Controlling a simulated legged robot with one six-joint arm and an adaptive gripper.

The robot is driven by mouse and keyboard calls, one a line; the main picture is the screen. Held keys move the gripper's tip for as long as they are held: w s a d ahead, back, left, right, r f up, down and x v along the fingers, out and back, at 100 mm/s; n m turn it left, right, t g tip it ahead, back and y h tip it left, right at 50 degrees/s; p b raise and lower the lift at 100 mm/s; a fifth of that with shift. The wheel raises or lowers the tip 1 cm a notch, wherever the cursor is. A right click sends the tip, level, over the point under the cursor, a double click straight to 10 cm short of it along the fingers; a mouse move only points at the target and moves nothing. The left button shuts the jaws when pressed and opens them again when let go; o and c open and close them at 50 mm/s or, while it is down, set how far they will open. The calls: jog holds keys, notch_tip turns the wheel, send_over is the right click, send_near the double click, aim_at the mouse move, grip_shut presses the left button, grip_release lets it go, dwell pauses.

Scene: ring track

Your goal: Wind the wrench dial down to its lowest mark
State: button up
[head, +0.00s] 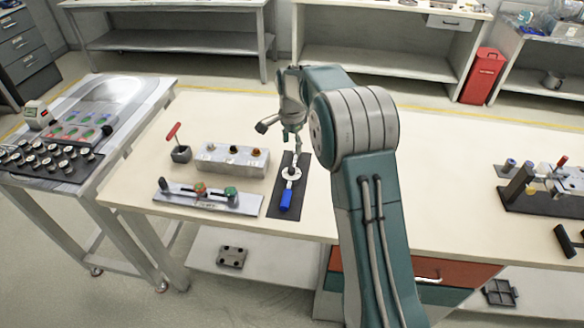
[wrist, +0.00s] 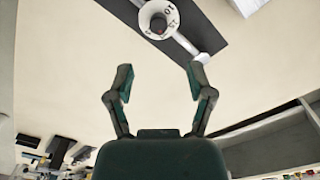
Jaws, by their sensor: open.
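The wrench (head: 286,197) has a blue handle pointing toward the front and lies on a dark mat (head: 273,206) on the workbench. Its round white dial (head: 291,173) sits at the middle of the mat. In the wrist view the dial (wrist: 151,28) is at the top edge, partly cut off, with numerals around a dark centre with a red spot; the reading is not clear. My gripper (wrist: 160,80) is open and empty, its two fingers spread below the dial in that view. In the head view my gripper hangs near the mat's far end, apart from the handle.
Left of the mat are a box with several knobs (head: 232,160), a slider plate (head: 207,199) and a red-handled lever (head: 178,148). A clamp fixture (head: 545,185) stands far right. The bench top between my arm and that fixture is clear.

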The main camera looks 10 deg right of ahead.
aim_at(292, 168)
notch_tip(292, 168, down, 10)
dwell(0.4)
grip_shut()
